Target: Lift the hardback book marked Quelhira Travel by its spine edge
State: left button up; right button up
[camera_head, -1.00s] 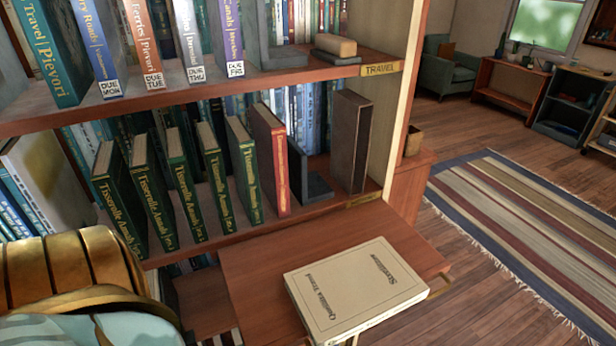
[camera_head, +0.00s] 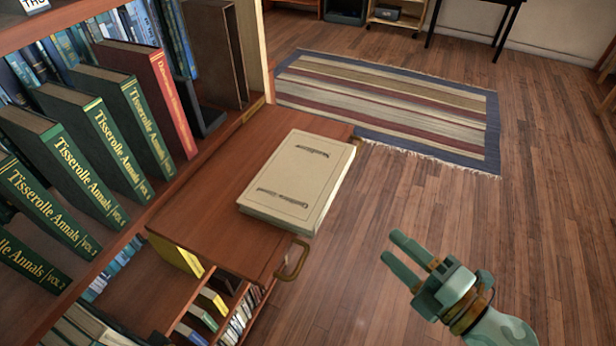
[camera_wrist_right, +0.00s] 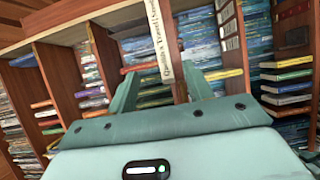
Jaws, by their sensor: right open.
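The cream hardback book (camera_head: 292,183) lies flat on a brown pull-out board in the head view, its cover lettering upside down. Its right edge lies along, or slightly past, the board's edge. My right gripper (camera_head: 391,247) is open and empty, to the right of the book and apart from it, over the floor. In the right wrist view the book's pale spine (camera_wrist_right: 159,45), lettered Quelhira Travel, shows edge-on ahead of the open jaws (camera_wrist_right: 162,85), roughly between them. My left gripper is out of view.
The pull-out board (camera_head: 190,215) has a brass handle (camera_head: 293,262) at its near corner. Green Tisserolle Annals volumes (camera_head: 95,135) and a red book (camera_head: 165,95) stand on the shelf at left. Lower shelves hold more books. The floor right of the board is clear up to the striped rug (camera_head: 390,100).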

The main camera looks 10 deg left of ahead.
jog(key=p, duration=0.1)
send_near(332, 197)
jog(key=x, duration=0.4)
jog(key=shift+w+r, duration=0.15)
jog(key=shift+w, duration=0.15)
jog(key=x, duration=0.2)
jog(key=b+x, duration=0.1)
jog(key=x, duration=0.3)
jog(key=shift+s+a+f, duration=0.1)
jog(key=shift+s+f, duration=0.05)
jog(key=shift+f, duration=0.2)
jog(key=shift+r, duration=0.15)
grip_shut()
